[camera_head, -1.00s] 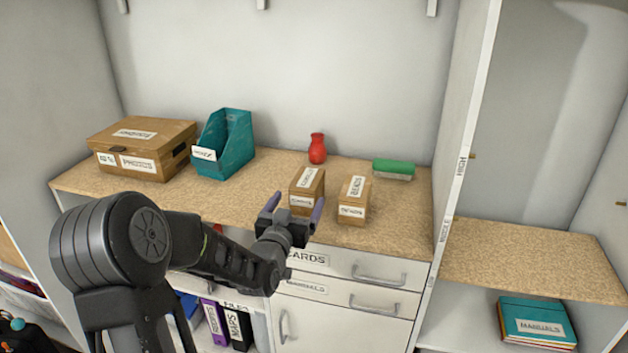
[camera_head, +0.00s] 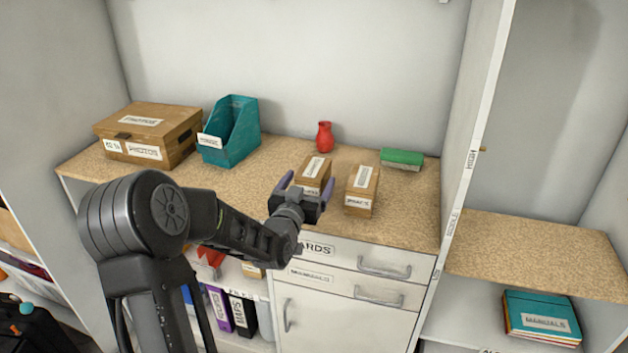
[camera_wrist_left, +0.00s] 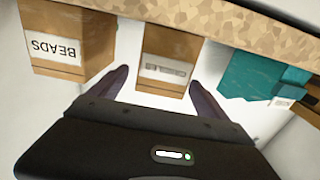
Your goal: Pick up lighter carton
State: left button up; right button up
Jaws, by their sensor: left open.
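Two small brown cartons stand on the counter. The left carton (camera_head: 315,170) has white labels, too blurred to read; the right carton (camera_head: 361,191) is labelled BEADS in the left wrist view (camera_wrist_left: 68,50). The pictures do not show which is lighter. My left gripper (camera_head: 306,185) is open and empty at the near side of the left carton, its fingers lined up with the carton's two sides. In the left wrist view, this carton (camera_wrist_left: 170,48) shows between the fingers, with small gaps; how deep they reach is unclear. The gripper hides its lower front. My right gripper is out of view.
On the counter (camera_head: 255,195), a large brown box (camera_head: 150,138) and a teal file holder (camera_head: 232,137) stand to the left. A red vase (camera_head: 325,137) and a green-topped block (camera_head: 402,159) stand behind the cartons. An upright panel (camera_head: 468,150) bounds the right side.

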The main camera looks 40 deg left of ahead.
aim_at(314, 167)
pick_arm(q)
jog(key=shift+w+a+r+p, duration=0.15)
jog(key=shift+w+a+p, duration=0.05)
jog(key=shift+w+p, duration=0.2)
jog(key=p+x, duration=0.1)
jog(key=x, duration=0.2)
jog(key=shift+w+a, duration=0.15)
jog(key=shift+w, duration=0.15)
jog(key=shift+w+a, duration=0.1)
jog(key=shift+w, duration=0.25)
jog(key=shift+c, duration=0.6)
jog(key=c, duration=1.4)
jog(key=shift+r, duration=0.1)
notch_tip(314, 167, up, 10)
jog(key=shift+f+b, duration=0.1)
jog(key=shift+b, duration=0.5)
